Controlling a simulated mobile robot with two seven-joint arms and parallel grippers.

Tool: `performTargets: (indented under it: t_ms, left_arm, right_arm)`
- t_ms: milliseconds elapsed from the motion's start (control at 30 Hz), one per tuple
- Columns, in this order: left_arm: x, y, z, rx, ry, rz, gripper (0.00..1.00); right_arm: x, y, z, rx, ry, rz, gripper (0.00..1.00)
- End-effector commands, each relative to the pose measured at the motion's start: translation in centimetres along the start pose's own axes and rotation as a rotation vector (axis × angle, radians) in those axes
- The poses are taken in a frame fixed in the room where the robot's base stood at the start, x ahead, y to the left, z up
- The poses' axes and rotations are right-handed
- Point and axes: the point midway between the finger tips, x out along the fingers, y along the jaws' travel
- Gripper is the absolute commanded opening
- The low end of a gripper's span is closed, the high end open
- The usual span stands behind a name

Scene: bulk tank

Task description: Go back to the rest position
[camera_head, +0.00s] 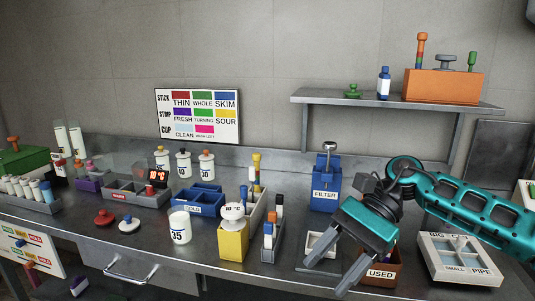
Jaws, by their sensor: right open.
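My right arm, teal and dark grey, comes in from the right. My right gripper (328,277) is open, with its two grey fingers pointing down and left and nothing between them. It shows over the bench front, in front of a small white square tray (322,240) and beside the brown box marked USED (382,277). The fingers hide part of the bench and tray; I cannot tell how high they are above it. My left gripper is not in view.
A blue FILTER unit (326,190) stands behind the gripper. A yellow block (233,243) and a grey holder (270,245) stand left of it. A BIG/SMALL PIPE tray (460,268) lies right. A shelf (375,101) overhangs the back. Some bench front left is clear.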

Motion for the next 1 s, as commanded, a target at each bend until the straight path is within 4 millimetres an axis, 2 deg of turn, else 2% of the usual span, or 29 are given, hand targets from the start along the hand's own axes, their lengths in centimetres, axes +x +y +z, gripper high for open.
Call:
performTargets:
  t_ms: [33, 100, 200, 333, 467, 567, 667, 733, 867, 933, 967, 1000]
  left_arm:
    - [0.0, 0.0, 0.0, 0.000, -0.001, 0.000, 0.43]
    - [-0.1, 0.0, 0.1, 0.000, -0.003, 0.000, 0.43]
    - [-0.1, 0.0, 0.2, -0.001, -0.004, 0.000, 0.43]
    - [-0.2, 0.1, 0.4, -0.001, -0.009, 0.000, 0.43]
    - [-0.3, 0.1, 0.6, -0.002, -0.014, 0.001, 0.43]
    - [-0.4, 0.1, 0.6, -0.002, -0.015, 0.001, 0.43]
    - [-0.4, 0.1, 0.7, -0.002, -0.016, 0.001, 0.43]
    - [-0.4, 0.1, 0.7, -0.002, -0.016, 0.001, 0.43]
    - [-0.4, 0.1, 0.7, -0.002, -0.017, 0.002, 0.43]
    - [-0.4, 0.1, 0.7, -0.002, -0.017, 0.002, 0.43]
    - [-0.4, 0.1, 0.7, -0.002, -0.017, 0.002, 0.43]
    - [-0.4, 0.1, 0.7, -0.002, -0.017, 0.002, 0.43]
  right_arm:
    - [2.5, -0.6, 0.7, 0.060, -0.100, -0.042, 0.56]
    - [4.9, -1.7, 2.0, 0.165, -0.241, -0.112, 0.56]
    - [7.4, -3.2, 3.7, 0.340, -0.450, -0.201, 0.56]
    - [8.9, -4.8, 5.2, 0.606, -0.737, -0.293, 0.56]
    - [9.1, -6.0, 5.0, 0.907, -1.038, -0.358, 0.56]
    - [8.8, -6.3, 3.5, 1.155, -1.275, -0.389, 0.56]
    - [8.4, -5.8, 0.9, 1.409, -1.519, -0.407, 0.56]
    - [8.3, -5.0, -1.5, 1.589, -1.693, -0.414, 0.56]
    - [8.9, -1.9, -6.8, 1.918, -2.032, -0.409, 0.56]
    - [9.8, 0.6, -9.9, 2.087, -2.223, -0.403, 0.56]
    - [10.2, 1.9, -11.1, -2.100, 2.248, 0.387, 0.56]
    - [11.0, 3.7, -12.8, -1.996, 2.154, 0.349, 0.56]
